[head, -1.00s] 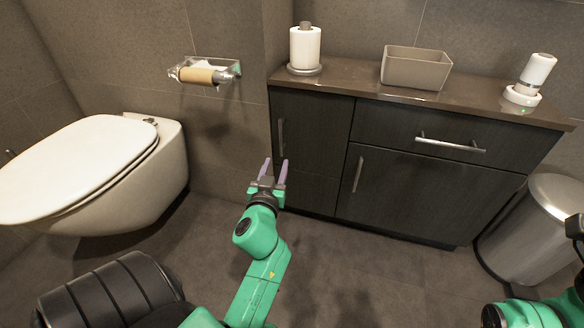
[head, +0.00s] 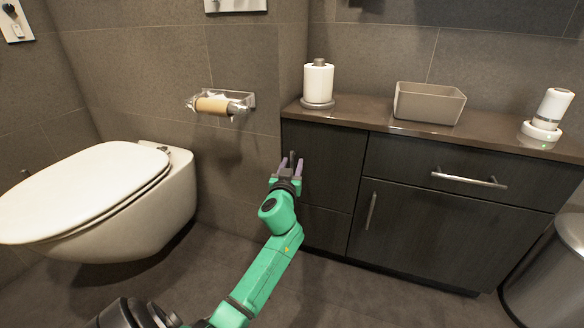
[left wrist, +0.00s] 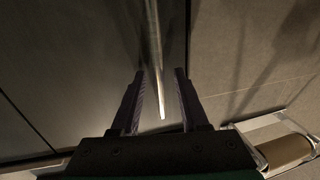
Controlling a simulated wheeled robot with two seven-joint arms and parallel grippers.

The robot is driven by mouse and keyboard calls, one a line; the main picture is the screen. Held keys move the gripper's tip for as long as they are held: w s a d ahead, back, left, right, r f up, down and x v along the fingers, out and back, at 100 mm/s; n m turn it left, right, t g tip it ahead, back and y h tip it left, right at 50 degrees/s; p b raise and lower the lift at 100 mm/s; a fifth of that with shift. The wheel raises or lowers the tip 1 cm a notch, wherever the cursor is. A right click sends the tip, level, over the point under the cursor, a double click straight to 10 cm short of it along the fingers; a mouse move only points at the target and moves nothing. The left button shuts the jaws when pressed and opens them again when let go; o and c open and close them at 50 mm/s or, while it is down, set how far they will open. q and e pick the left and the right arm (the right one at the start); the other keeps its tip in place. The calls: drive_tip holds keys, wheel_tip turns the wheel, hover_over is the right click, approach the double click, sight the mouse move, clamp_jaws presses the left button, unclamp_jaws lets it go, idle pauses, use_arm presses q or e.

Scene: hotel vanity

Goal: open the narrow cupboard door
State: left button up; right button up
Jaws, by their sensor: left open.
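The narrow cupboard door (head: 328,165) is the dark left-hand front of the vanity cabinet, and it looks shut. Its upright metal handle (head: 292,158) sits near the door's left edge and is partly hidden by my gripper. My left gripper (head: 287,168) is open at the handle. In the left wrist view, the handle (left wrist: 155,50) runs down between the two spread fingers (left wrist: 160,78), with a gap on each side. Whether a finger touches it I cannot tell. My right gripper is out of view.
The wider door (head: 430,228) and the drawer (head: 470,175) lie to the right. A toilet (head: 100,200) stands to the left, and a paper holder (head: 222,104) is on the wall. A metal bin (head: 550,275) stands at the right. The floor before the cabinet is clear.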

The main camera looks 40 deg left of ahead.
use_arm(q)
clamp_jaws()
idle(1.4)
